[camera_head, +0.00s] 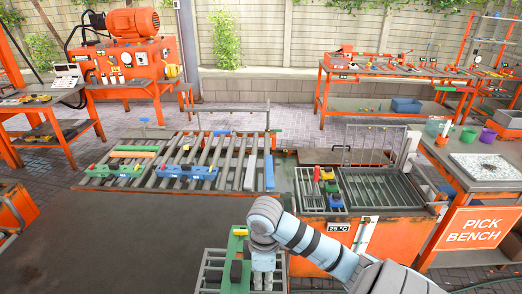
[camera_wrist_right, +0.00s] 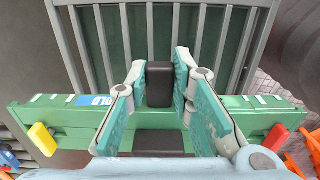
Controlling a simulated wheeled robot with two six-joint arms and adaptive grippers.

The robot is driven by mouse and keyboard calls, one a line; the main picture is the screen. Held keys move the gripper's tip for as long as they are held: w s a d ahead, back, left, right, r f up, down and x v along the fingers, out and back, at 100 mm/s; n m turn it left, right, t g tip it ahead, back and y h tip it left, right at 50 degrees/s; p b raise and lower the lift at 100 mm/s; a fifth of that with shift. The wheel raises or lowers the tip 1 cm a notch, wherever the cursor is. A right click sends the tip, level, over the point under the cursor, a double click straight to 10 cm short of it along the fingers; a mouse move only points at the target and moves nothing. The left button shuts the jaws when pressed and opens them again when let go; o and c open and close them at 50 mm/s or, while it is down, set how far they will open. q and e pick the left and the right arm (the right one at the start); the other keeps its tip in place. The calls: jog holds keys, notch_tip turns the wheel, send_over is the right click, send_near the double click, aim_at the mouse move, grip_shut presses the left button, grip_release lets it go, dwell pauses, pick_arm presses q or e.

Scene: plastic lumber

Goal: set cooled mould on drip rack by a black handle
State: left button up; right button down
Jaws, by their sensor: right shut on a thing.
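A long green mould (camera_head: 236,250) lies over a small grey barred rack (camera_head: 213,262) at the bottom centre of the head view. In the right wrist view the mould (camera_wrist_right: 60,118) runs across the picture, with a blue label, a yellow tab at the left and a red tab at the right. The rack's bars (camera_wrist_right: 225,45) show beyond it. My right gripper (camera_head: 262,265) is at the mould; the wrist view shows its fingers (camera_wrist_right: 160,92) shut on a black handle (camera_wrist_right: 159,75). I cannot tell whether the mould touches the rack. My left gripper is out of view.
A roller table (camera_head: 232,165) at left bears more moulds. The pick bench (camera_head: 470,225) is at right.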

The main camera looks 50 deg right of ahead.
jog(key=shift+s+r, duration=0.2)
jog(key=shift+s, duration=0.35)
jog(key=b, duration=0.3)
send_over(265, 292)
jog(key=s+a, duration=0.1)
notch_tip(265, 292, down, 6)
jog(key=shift+a+r, duration=0.1)
jog(key=shift+a, duration=0.05)
jog(key=shift+f+b, duration=0.4)
jog(key=shift+f, duration=0.2)
pick_arm(q)
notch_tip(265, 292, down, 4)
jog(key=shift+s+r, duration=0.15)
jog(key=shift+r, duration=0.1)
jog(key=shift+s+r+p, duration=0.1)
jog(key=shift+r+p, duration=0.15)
jog(key=shift+p, duration=0.05)
pick_arm(e)
jog(key=shift+r, duration=0.1)
pick_arm(q)
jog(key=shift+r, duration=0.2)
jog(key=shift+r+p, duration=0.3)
jog(key=shift+p, duration=0.2)
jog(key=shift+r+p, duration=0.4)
pick_arm(e)
jog(key=shift+f, duration=0.65)
